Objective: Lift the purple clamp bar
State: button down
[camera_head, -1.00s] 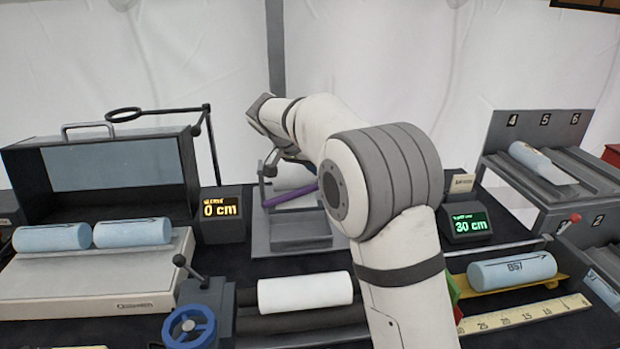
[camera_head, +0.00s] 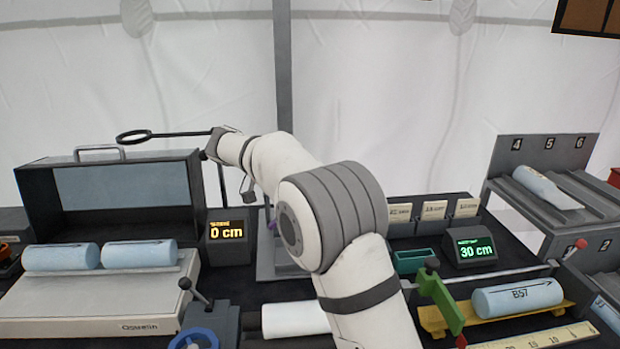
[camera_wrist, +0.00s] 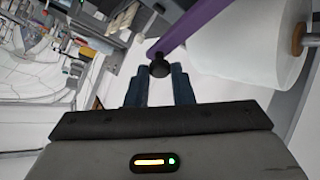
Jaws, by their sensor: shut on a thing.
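The purple clamp bar (camera_wrist: 198,24) runs diagonally across the top of the wrist view, with a black knob (camera_wrist: 160,68) at its near end. My gripper (camera_wrist: 158,75) is shut on this knob, one dark blue finger on each side. A white roll (camera_wrist: 240,48) lies beside the bar in the wrist view; I cannot tell whether they touch. In the head view my arm hides most of the bar. Only a small purple piece (camera_head: 270,220) shows left of my arm's large joint. The gripper's fingertips are hard to make out there.
A display reading 0 cm (camera_head: 229,233) and a dark case (camera_head: 115,195) stand to the left. A ring on a rod (camera_head: 135,136) is close to my wrist. A 30 cm display (camera_head: 470,250), a green tray (camera_head: 414,262) and a numbered rack (camera_head: 530,190) are to the right.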

jog(key=c, duration=1.3)
grip_release()
jog(key=v, duration=0.7)
jog(key=shift+s+a+r, duration=0.1)
jog(key=shift+a+r, duration=0.1)
jog(key=shift+a, duration=0.1)
